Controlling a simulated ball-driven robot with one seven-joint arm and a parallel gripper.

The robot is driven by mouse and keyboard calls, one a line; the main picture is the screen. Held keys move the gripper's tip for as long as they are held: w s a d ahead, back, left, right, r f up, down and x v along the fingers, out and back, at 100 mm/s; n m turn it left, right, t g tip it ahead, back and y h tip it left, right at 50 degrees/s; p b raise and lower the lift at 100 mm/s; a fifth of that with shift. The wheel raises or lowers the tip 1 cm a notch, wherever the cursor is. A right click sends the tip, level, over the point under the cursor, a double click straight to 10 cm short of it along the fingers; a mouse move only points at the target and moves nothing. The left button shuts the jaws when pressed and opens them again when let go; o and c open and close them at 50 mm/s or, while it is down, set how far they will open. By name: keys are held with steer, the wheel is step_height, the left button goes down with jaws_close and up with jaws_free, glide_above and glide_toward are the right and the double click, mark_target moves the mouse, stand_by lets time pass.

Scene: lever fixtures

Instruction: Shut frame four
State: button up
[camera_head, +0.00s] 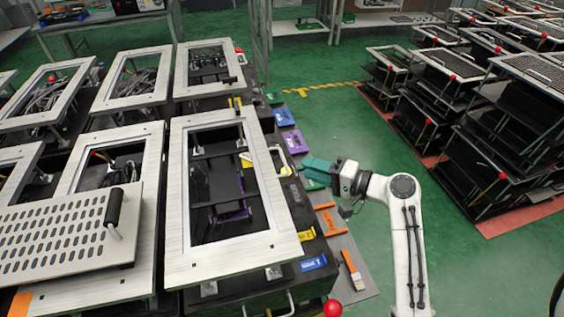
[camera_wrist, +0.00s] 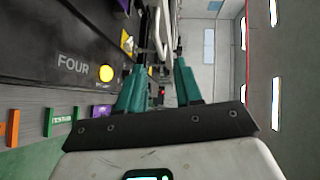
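The word FOUR (camera_wrist: 73,64) is printed on a dark fixture side in the wrist view, beside a lit yellow button (camera_wrist: 106,73). In the head view a pale rectangular frame (camera_head: 178,215) lies raised over the black fixture nearest my arm; I cannot read its label there. Its opening shows dark bars and purple parts. My gripper (camera_head: 312,170) is at the right of this fixture, pointing left. In the wrist view my gripper (camera_wrist: 160,88) has its teal fingers apart, with nothing clearly held. A pale metal bar (camera_wrist: 160,32) shows beyond the fingertips.
A slotted plate with a black handle (camera_head: 115,208) lies at the left. A red ball knob (camera_head: 332,308) is at the bottom. Coloured clips and an orange-handled brush (camera_head: 353,270) lie along the fixture's right edge. Green floor (camera_head: 330,120) is open toward the right-hand racks (camera_head: 480,110).

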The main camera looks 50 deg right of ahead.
steer(key=x, duration=0.7)
steer(key=shift+p, duration=0.4)
steer(key=shift+w+f, duration=0.1)
jaws_close()
